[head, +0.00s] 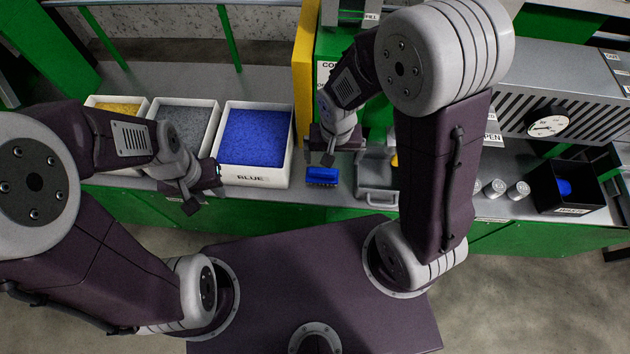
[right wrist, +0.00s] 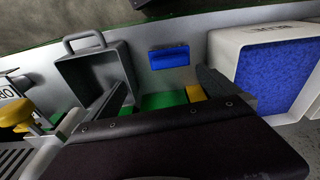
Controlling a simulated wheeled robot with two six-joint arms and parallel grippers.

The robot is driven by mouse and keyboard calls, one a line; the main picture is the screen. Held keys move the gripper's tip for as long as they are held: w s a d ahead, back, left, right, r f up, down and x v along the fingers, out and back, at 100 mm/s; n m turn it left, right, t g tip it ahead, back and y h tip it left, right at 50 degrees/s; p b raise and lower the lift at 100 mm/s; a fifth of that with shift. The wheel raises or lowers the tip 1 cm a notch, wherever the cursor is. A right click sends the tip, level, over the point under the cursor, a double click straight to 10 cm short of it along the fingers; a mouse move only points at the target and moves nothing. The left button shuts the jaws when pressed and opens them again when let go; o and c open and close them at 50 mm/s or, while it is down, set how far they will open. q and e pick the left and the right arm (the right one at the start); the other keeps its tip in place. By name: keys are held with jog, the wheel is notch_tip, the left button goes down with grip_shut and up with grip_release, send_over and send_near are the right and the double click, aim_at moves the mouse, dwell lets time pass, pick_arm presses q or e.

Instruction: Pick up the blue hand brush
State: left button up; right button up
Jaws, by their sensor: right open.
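The blue hand brush (head: 321,176) lies on the grey counter between the bin labelled BLUE and a grey tray. It also shows as a blue block in the right wrist view (right wrist: 169,57). My right gripper (head: 320,158) is open and empty just behind and above the brush. In the right wrist view its two fingers (right wrist: 163,90) stand wide apart, with the brush beyond the gap, not touched. My left gripper (head: 204,196) hangs at the counter's front, left of the BLUE bin. It looks open, with nothing between its fingers.
The BLUE bin (head: 255,138) of blue granules stands left of the brush, with grey (head: 185,125) and yellow (head: 118,108) bins further left. The handled grey tray (head: 377,182) is close on the right. A black WASTE box (head: 568,190) and several small cylinders are further right.

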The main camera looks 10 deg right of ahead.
send_over(323, 171)
notch_tip(323, 171, down, 4)
jog(key=shift+s+a+f+m+b, duration=0.25)
jog(key=shift+a+f+m+b, duration=0.15)
jog(key=shift+a, duration=0.15)
jog(key=shift+s+d+r, duration=0.1)
jog(key=shift+d+r, duration=0.05)
jog(key=shift+r, duration=0.05)
notch_tip(323, 171, down, 4)
jog(key=shift+d+r+b, duration=0.1)
jog(key=shift+r+b, duration=0.15)
jog(key=shift+b, duration=0.25)
jog(key=shift+w+f, duration=0.1)
jog(key=shift+w, duration=0.1)
jog(key=f, duration=0.1)
jog(key=f+b, duration=0.1)
jog(key=f, duration=0.1)
jog(key=f+b, duration=0.1)
jog(key=shift+w+d+f, duration=0.25)
jog(key=shift+f, duration=0.15)
jog(key=shift+w+f, duration=0.1)
jog(key=shift+f, duration=0.05)
pick_arm(q)
notch_tip(323, 171, down, 6)
jog(key=shift+r, duration=0.15)
